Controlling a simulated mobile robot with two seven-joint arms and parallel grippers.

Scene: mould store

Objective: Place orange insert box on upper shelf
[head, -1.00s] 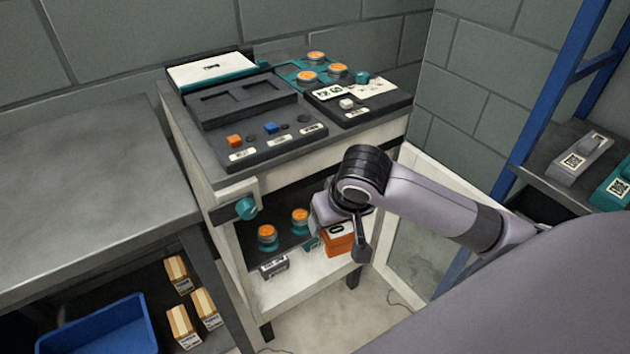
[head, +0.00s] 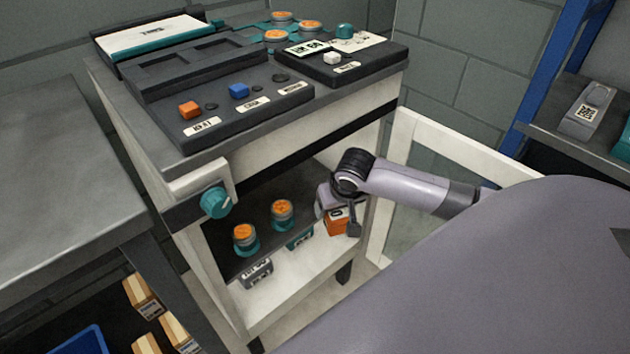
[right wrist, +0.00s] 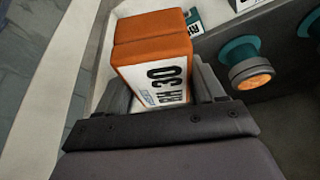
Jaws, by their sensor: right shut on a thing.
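The orange insert box (head: 338,222), with a white label, is at the right end of the open cabinet (head: 245,315). It also shows large in the right wrist view (right wrist: 150,55). My right gripper (right wrist: 160,95) is shut on it, with a finger on either side of the labelled part. In the head view the arm's wrist hides part of the box. The dark upper shelf (head: 235,262) carries two teal pieces with orange tops. The box is low, by the white lower shelf (head: 290,285); I cannot tell whether it touches it. My left gripper is not in view.
Orange-topped teal pieces (head: 282,210) and (head: 245,236) stand left of the box. A grey labelled box (head: 255,272) sits below them. The open cabinet door (head: 455,150) is on the right. The cabinet top holds a control panel (head: 230,105).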

